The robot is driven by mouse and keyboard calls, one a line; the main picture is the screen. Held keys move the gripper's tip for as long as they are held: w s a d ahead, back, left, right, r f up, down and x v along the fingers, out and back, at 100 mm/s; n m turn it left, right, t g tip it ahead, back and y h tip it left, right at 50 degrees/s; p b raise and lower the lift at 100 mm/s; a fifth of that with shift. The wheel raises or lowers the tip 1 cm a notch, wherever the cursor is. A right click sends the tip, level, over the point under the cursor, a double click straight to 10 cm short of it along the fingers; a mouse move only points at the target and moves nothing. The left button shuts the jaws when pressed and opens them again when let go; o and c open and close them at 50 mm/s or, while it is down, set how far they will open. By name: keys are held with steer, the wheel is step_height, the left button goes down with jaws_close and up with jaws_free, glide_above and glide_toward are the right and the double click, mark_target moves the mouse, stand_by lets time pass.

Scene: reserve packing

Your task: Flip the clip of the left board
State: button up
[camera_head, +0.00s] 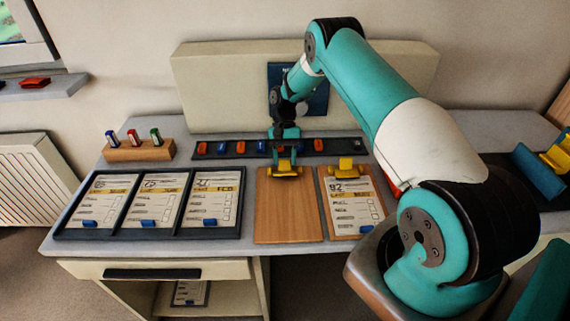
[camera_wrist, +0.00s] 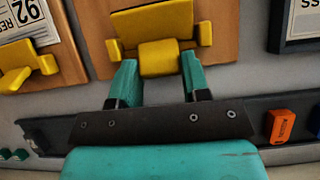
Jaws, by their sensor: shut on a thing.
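The left board (camera_head: 289,212) is a bare wooden clipboard with a yellow clip (camera_head: 285,170) at its far edge. In the wrist view the board (camera_wrist: 95,22) shows behind its yellow clip (camera_wrist: 155,24). My gripper (camera_head: 285,158) is over that clip, and in the wrist view its teal fingers (camera_wrist: 159,75) stand either side of the clip's middle barrel, shut on it. The right board (camera_head: 350,207) holds a card marked 92 under its own yellow clip (camera_head: 346,167). The near ends of my fingers partly cover the left clip in the head view.
A dark tray (camera_head: 247,212) with several cards lies left of the boards. A dark strip (camera_head: 335,147) with red and blue pieces runs behind them. A wooden block (camera_head: 140,152) with three coloured markers stands at the back left.

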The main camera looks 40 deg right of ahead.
steer(key=shift+w+a+f+g+y, duration=0.1)
steer(key=shift+w+f+g+y, duration=0.05)
steer(key=shift+w+g+y, duration=0.2)
steer(key=shift+s+g, duration=0.15)
steer(key=shift+g, duration=0.1)
steer(key=o, duration=0.9)
step_height(320, 180, up, 20)
steer(key=p, duration=1.5)
steer(key=shift+p, duration=0.3)
